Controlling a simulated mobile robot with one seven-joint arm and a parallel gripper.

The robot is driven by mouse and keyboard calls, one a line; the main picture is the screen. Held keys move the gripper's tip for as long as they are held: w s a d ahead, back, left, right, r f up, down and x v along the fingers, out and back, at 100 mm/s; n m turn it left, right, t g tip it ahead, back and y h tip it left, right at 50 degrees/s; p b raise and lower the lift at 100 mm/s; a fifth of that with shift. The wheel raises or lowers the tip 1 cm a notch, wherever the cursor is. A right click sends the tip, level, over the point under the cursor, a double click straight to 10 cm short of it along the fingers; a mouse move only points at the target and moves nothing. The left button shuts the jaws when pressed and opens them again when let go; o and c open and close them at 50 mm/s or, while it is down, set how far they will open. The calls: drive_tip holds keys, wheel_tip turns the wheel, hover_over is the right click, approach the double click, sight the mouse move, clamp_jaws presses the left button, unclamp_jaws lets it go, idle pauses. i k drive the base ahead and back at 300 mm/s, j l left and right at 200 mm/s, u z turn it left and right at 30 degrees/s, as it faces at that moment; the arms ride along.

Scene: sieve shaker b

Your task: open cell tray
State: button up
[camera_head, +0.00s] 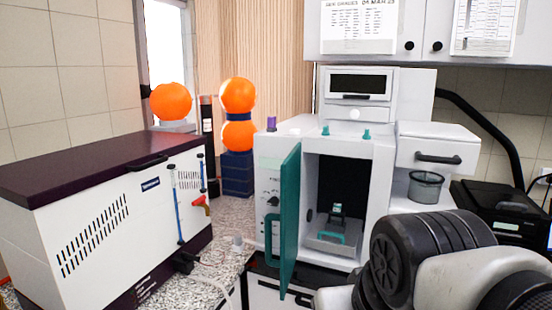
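A white and grey machine (382,160) stands on the counter, its teal door (290,222) swung open to the left. Inside its dark chamber, a low grey tray (345,246) with a teal handle (328,238) sits at the bottom, and a small teal-topped part stands behind the handle. On the machine's right side, a white drawer-like box (437,138) with a dark bar handle (437,158) appears closed. I cannot tell which of these is the cell tray. My arm's black and white links fill the lower right, and my gripper is out of view.
A grey mesh cup (425,187) is under the white box. A black printer-like device (500,218) stands at the right. A long white unit with a dark lid (100,165) and orange spheres (238,96) are on the left. The open door projects forward beside the chamber.

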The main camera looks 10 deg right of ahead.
sight(342, 240)
drive_tip(key=i+l+z, duration=0.1)
drive_tip(key=i+z, duration=0.25)
drive_tip(key=i, duration=0.5)
